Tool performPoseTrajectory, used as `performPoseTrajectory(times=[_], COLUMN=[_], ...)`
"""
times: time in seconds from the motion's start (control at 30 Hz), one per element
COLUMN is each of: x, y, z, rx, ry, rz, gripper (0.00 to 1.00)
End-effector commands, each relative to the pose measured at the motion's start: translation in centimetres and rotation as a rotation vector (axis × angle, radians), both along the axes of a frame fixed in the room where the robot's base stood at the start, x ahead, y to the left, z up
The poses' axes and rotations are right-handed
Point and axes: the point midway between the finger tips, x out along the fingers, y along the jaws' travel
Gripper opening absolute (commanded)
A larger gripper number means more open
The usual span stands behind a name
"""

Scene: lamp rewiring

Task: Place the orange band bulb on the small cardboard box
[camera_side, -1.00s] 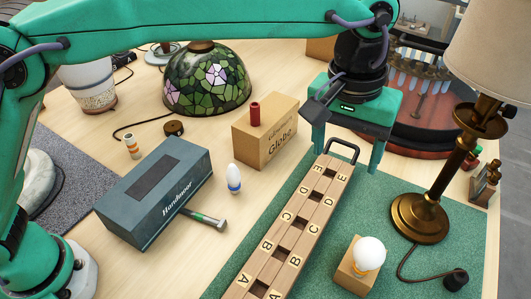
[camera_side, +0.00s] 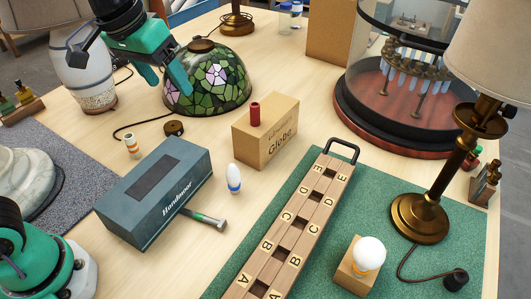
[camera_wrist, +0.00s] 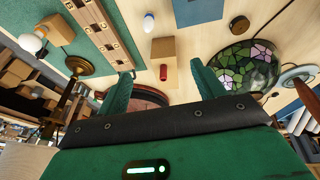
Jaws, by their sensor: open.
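The white round bulb (camera_side: 369,252) has an orange-yellow band at its base. It stands upright on the small cardboard box (camera_side: 352,279) on the green mat, lower right in the side view. In the wrist view, the bulb (camera_wrist: 31,43) and the small box (camera_wrist: 58,30) are at upper left. My gripper (camera_side: 167,84) is open and empty, raised near the stained-glass shade at upper left of the side view, far from the bulb. Its two green fingers (camera_wrist: 160,70) are spread apart in the wrist view.
A red cylinder (camera_side: 255,114) stands on the Globe box (camera_side: 266,138). A lettered wooden rack (camera_side: 300,235) lies on the mat (camera_side: 400,268). A brass lamp (camera_side: 420,217) stands at right.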

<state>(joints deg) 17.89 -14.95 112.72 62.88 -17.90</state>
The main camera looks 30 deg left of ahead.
Motion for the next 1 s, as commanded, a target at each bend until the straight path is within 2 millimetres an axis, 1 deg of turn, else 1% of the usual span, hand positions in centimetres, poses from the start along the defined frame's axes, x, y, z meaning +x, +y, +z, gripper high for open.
performPoseTrajectory(times=[0.03, 0.2, 0.4, 0.5, 0.6, 0.7, 1.0], x=[-0.9, -3.9, -7.5, -8.9, -9.9, -10.5, -10.7], y=[1.4, 5.0, 8.3, 9.5, 10.2, 10.6, 10.7], z=[-0.2, -1.7, -4.1, -5.3, -6.2, -6.7, -7.0], rx=[0.003, 0.024, 0.058, 0.076, 0.089, 0.097, 0.101], ry=[-0.016, -0.068, -0.123, -0.145, -0.159, -0.169, -0.170], rz=[0.008, 0.013, 0.022, 0.024, 0.026, 0.026, 0.025], gripper=[0.68, 0.68, 0.68, 0.68, 0.68, 0.68, 0.68])
